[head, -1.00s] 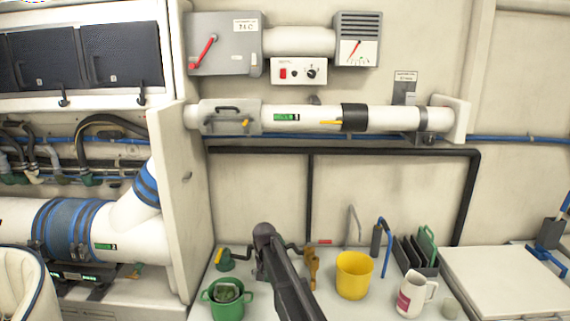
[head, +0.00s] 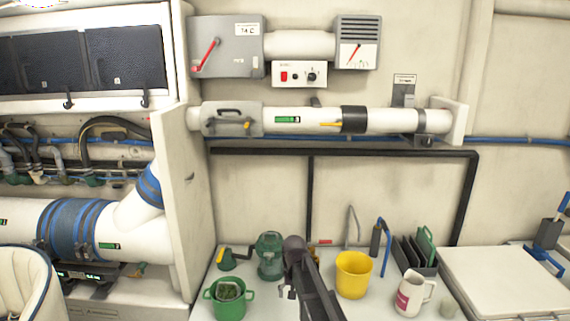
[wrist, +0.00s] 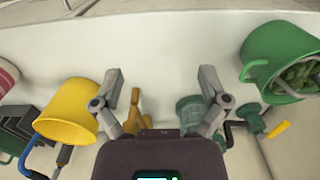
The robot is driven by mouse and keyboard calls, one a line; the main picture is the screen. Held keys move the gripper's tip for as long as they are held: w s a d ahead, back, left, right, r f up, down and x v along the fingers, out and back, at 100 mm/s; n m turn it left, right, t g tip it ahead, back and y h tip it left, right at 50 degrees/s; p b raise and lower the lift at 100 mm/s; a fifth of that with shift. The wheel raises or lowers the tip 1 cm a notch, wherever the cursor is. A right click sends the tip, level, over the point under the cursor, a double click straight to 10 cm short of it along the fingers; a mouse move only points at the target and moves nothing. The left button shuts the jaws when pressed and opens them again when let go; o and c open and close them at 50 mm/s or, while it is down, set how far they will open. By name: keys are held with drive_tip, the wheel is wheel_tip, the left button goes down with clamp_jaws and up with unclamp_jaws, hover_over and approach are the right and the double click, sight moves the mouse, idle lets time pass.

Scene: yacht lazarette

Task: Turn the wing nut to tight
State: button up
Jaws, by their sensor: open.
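No wing nut can be made out for certain. In the head view, a small yellow fitting (head: 247,123) sits on the grey hatch cover (head: 225,120) of the white wall pipe. A yellow lever (head: 331,124) sits further right on the pipe, by a black band; either is too small to identify. My gripper (wrist: 160,84) is open and empty in the wrist view, its two fingers spread above the worktop. In the head view, my arm reaches over the worktop, well below the pipe, and mostly hides the gripper.
On the worktop are a green pot (head: 229,298), a green jar (head: 270,256), a yellow bucket (head: 353,275) and a white mug (head: 413,294). A brown object (wrist: 137,112) lies between the fingers in the wrist view. A black rail (head: 345,152) runs below the pipe.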

drive_tip(key=s+d+r+p, duration=0.1)
drive_tip(key=s+d, duration=0.6)
drive_tip(key=s, duration=0.2)
drive_tip(key=s+d+r+p, duration=0.1)
drive_tip(key=s+d, duration=0.6)
drive_tip(key=s, duration=0.3)
drive_tip(key=shift+d+r, duration=0.15)
drive_tip(key=shift+r, duration=0.1)
